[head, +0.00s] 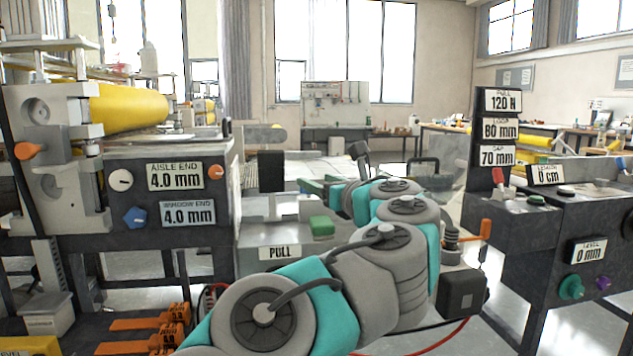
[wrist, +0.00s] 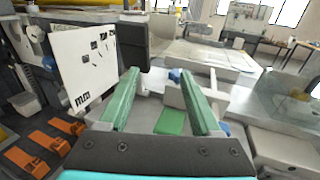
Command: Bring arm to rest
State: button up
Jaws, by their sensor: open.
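My arm, grey and teal, reaches forward from the bottom middle of the head view. My gripper (wrist: 160,98) shows in the wrist view as two green fingers set wide apart, with nothing between them. In the head view the gripper is mostly hidden behind my arm, with a green part at the arm's far end. Below and beyond the fingers is a green block (wrist: 172,121), which also shows on the grey surface above the PULL label in the head view (head: 321,226). I cannot tell whether the fingers touch anything.
A roller machine (head: 170,160) with a yellow roll stands at the left. A dark console (head: 560,225) with knobs stands at the right, close to my arm. A black block (wrist: 133,45) and a white panel (wrist: 84,65) are near my left finger. Orange forks (head: 150,335) lie low at the left.

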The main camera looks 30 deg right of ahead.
jog(key=shift+s+a, duration=0.15)
jog(key=shift+s, duration=0.25)
